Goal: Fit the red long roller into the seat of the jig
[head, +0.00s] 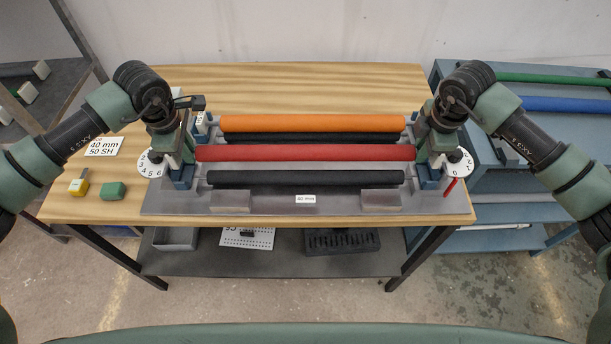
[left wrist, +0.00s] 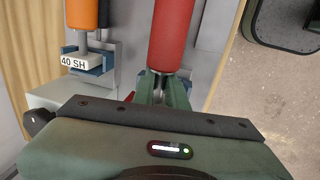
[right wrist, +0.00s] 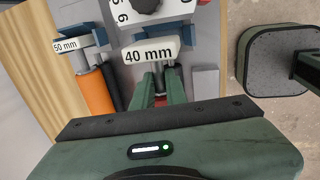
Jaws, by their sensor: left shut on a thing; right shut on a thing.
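The red long roller (head: 305,153) lies level across the jig (head: 270,200), between the orange roller and the front black roller. My left gripper (head: 184,158) is shut on its left end; in the left wrist view the fingers (left wrist: 160,92) close around the metal shaft just below the red roller (left wrist: 172,40). My right gripper (head: 428,152) is shut on its right end; in the right wrist view the fingers (right wrist: 161,82) close by the "40 mm" label (right wrist: 150,53). The fingers and blocks hide the seat, so I cannot tell whether the shaft ends rest in it.
An orange roller (head: 310,123) and black rollers (head: 305,178) run parallel on the jig. Numbered dials (head: 152,164) stand at both jig ends. Yellow (head: 79,187) and green (head: 112,190) blocks lie at left on the table. A blue rack (head: 500,185) holds green and blue rollers at right.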

